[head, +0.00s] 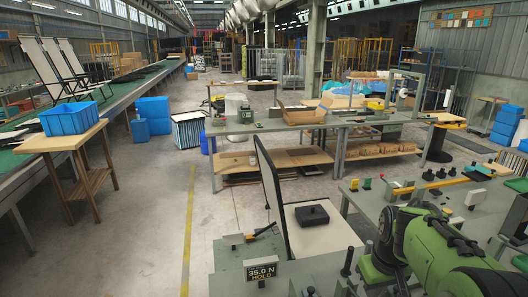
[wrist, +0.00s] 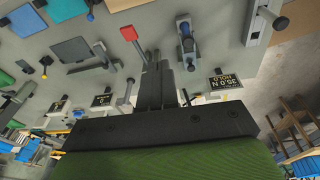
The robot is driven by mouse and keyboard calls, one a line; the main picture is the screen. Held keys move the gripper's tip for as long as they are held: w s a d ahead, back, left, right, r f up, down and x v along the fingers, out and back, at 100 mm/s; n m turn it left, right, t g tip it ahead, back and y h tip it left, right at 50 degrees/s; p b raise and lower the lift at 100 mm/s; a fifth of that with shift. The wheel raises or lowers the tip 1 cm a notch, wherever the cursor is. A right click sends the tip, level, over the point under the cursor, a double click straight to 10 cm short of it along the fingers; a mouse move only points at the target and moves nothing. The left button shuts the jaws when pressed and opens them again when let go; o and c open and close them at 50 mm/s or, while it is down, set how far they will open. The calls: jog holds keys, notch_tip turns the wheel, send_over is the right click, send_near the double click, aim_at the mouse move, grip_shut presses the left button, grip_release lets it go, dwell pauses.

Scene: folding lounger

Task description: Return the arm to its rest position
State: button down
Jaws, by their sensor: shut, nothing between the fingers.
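My gripper (wrist: 163,62) shows in the wrist view as dark fingers close together, with nothing visible between them. It is above a grey bench top carrying fixtures. In the head view my green arm is at the lower right, over the grey workbench (head: 385,203); I cannot make out the fingers there. A lounger (head: 328,237) stands unfolded left of my arm, with its dark back panel upright and a black block (head: 312,215) on its pale seat. A display (head: 262,272) in front of it reads 35.0 N HOLD; a display with the same reading shows in the wrist view (wrist: 225,82).
Knobs and small fixtures crowd the bench near my arm. In the wrist view a red-capped post (wrist: 129,33) and a blue-grey clamp (wrist: 187,42) are near the fingers. Blue crate (head: 70,118) on a wooden table at left. Open floor lies left of the lounger.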

jog(key=s+a+t+b, duration=0.1)
jog(key=s+a, duration=0.2)
jog(key=s, duration=0.3)
jog(key=s+a+m+t+b, duration=0.1)
jog(key=s+a, duration=0.2)
jog(key=s, duration=0.4)
jog(key=s+a+r+t+b, duration=0.1)
jog(key=s+a, duration=0.2)
jog(key=s, duration=0.3)
jog(key=shift+s+a+t+b, duration=0.25)
jog(key=shift+s+t+b, duration=0.05)
jog(key=shift+s, duration=0.1)
